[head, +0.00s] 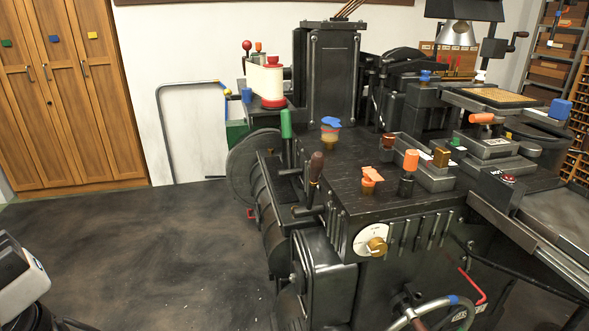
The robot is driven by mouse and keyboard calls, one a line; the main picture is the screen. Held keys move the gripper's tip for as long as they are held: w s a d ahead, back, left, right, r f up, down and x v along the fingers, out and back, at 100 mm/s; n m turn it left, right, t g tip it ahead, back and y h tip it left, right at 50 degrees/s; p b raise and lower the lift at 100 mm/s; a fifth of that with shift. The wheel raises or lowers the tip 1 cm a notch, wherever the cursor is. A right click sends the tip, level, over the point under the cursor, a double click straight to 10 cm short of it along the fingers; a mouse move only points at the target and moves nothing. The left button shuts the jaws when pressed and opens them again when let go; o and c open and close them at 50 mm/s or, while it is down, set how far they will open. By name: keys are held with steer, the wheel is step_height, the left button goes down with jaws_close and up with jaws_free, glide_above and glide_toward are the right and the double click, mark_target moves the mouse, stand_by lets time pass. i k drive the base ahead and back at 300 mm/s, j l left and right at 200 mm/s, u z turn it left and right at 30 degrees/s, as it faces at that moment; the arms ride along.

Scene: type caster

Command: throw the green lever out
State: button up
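The green lever (286,124) stands upright on the left side of the large black type caster (350,200), behind a brown-handled lever (316,167). Its green grip is at the top, and its lower end meets a dark bracket on the machine. Part of my own arm or body shows at the lower left edge, well apart from the lever. I cannot make out gripper fingers there.
A dial with a brass knob (377,246) is on the machine's front, with a handwheel (445,313) below. Orange and blue knobs sit on top. Wooden lockers (60,110) stand at the back left. The dark floor (130,250) left of the machine is clear.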

mark_target(285, 114)
steer(key=i+j, duration=0.25)
steer(key=i, duration=0.2)
steer(key=i+j, duration=0.25)
steer(key=i, duration=0.15)
